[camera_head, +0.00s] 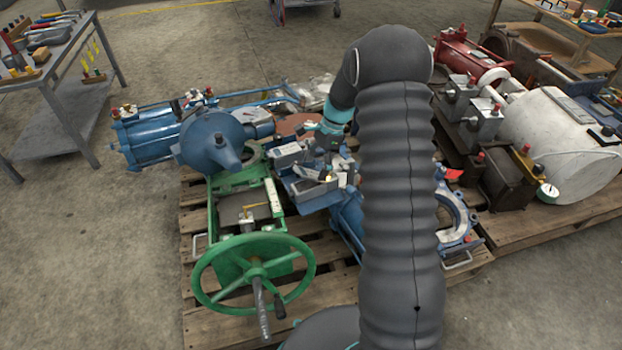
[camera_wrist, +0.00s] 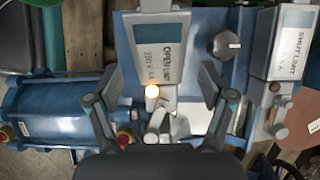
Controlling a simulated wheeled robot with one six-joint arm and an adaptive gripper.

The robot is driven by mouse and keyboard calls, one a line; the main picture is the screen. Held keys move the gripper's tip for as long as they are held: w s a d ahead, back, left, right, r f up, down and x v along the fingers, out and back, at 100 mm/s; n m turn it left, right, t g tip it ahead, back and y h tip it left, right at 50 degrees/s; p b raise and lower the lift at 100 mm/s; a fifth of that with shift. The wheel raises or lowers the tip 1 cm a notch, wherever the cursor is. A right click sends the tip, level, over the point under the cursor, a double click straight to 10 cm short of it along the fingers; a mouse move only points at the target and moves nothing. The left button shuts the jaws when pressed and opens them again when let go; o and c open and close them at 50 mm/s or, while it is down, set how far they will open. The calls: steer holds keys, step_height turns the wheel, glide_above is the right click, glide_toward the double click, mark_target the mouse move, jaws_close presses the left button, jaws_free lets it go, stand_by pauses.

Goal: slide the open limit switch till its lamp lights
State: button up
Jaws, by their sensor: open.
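The open limit switch (camera_wrist: 154,50) is a pale box labelled "OPEN LIMIT" on a blue mount, in the middle of the wrist view. Its small round lamp (camera_wrist: 152,91) glows bright white-orange at the box's near end. A grey lever with a roller (camera_wrist: 155,128) lies just below the lamp. My gripper (camera_wrist: 160,80) is open, one finger on each side of the switch, with a visible gap on both sides. In the head view, my arm hides part of the gripper and switches.
The shut limit switch (camera_wrist: 290,45) stands to the right, its lamp (camera_wrist: 275,87) dark. A hex bolt head (camera_wrist: 226,44) sits between the switches. A blue cylinder (camera_wrist: 55,108) lies left. A green handwheel (camera_head: 253,275) stands at the pallet's front.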

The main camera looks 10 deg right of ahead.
steer(key=shift+v, duration=2.2)
